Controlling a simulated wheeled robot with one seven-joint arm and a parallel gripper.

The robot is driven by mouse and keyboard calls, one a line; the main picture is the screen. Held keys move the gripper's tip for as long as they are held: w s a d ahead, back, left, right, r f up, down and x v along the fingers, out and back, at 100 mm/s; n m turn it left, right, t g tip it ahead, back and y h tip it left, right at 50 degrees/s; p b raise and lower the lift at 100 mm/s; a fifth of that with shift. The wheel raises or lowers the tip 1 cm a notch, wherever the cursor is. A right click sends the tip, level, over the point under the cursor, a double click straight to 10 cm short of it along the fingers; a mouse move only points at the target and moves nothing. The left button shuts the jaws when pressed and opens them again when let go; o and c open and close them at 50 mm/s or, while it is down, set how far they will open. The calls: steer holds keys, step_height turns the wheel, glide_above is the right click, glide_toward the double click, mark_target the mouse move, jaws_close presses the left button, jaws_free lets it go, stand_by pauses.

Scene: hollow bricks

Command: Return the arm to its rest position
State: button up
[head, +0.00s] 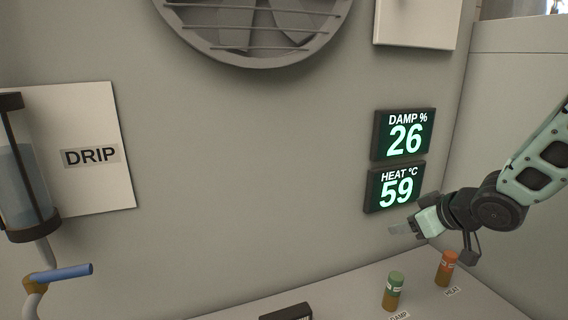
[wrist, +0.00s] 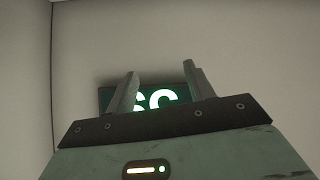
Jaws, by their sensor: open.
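My gripper (head: 402,229) is at the right in the head view, at the end of my pale green arm. It is in front of the wall, just below the HEAT display (head: 396,187), and above the counter. In the wrist view my gripper (wrist: 161,85) has its two fingers apart with nothing between them. A lit green display (wrist: 157,99) shows behind the fingers there, partly hidden by them.
A green DAMP cylinder (head: 394,291) and an orange HEAT cylinder (head: 446,268) stand on the counter (head: 350,292) below my gripper. The DAMP display (head: 404,135) reads 26, the HEAT one 59. A DRIP panel (head: 88,185), clear tank (head: 24,175) and blue-handled tap (head: 62,273) are left.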

steer(key=s+a+g+h, duration=0.1)
steer(key=s+a+g, duration=0.2)
steer(key=s, duration=0.7)
steer(key=s+a+g+h, duration=0.1)
steer(key=s+a+g, duration=0.2)
steer(key=s+a, duration=0.3)
steer(key=s+a+n+g+h, duration=0.1)
steer(key=s+a+g, duration=0.2)
steer(key=s, duration=1.2)
steer(key=shift+s+a, duration=0.2)
steer(key=shift+a, duration=0.9)
